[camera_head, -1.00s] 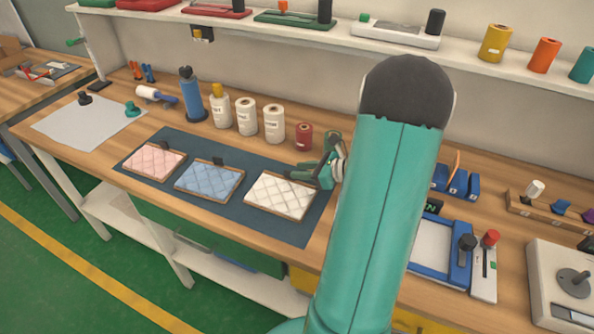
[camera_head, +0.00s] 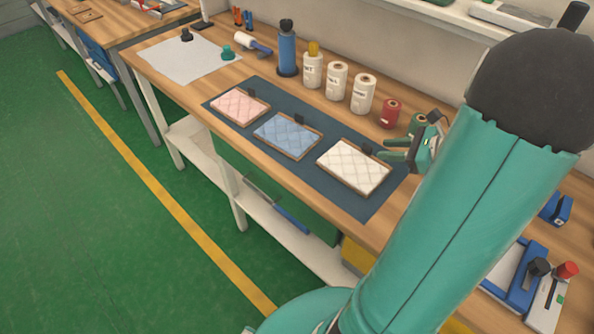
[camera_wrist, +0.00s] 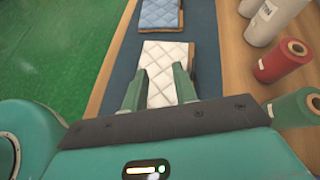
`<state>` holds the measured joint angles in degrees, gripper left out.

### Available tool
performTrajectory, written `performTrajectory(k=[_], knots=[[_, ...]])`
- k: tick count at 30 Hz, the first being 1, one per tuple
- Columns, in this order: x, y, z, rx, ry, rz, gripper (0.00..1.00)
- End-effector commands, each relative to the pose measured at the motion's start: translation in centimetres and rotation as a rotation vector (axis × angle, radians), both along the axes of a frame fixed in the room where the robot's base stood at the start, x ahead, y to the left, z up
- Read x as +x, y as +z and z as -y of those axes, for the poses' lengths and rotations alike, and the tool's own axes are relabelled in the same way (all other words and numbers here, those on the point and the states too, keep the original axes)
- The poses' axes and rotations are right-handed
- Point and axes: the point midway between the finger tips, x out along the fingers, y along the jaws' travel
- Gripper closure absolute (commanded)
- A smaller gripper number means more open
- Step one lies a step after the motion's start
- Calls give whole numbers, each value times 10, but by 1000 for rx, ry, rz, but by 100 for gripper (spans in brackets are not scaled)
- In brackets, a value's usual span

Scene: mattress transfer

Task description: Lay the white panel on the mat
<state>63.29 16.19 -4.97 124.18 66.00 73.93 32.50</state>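The white quilted panel (camera_head: 352,166) lies flat on a thin brown board on the dark blue mat (camera_head: 352,208), at the mat's right end. A small dark tab shows at its far edge. My gripper (camera_head: 384,151) is beside the panel's far right edge, fingers pointing toward it. In the wrist view, the two fingers (camera_wrist: 158,78) are apart, with the white panel (camera_wrist: 163,55) showing between and beyond them. Nothing is visibly held. Whether the fingertips touch the panel, I cannot tell.
Blue (camera_head: 286,136) and pink (camera_head: 239,106) quilted panels lie on the same mat. A pale sheet (camera_head: 185,62) lies farther left. White spools (camera_head: 335,82), a red spool (camera_head: 389,114) and a blue bottle (camera_head: 287,50) stand behind the mat. Green floor lies in front of the bench.

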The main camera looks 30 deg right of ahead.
Motion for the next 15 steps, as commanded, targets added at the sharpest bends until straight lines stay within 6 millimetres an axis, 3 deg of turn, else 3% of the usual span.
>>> performTrajectory(k=[1, 6, 12, 15], knots=[[12, 13, -31, -87, 119, -6, 72], [22, 38, -125, -405, 527, -13, 72], [6, 61, -208, -805, 984, 49, 72], [-7, 72, -239, -1019, 1197, 108, 72]])
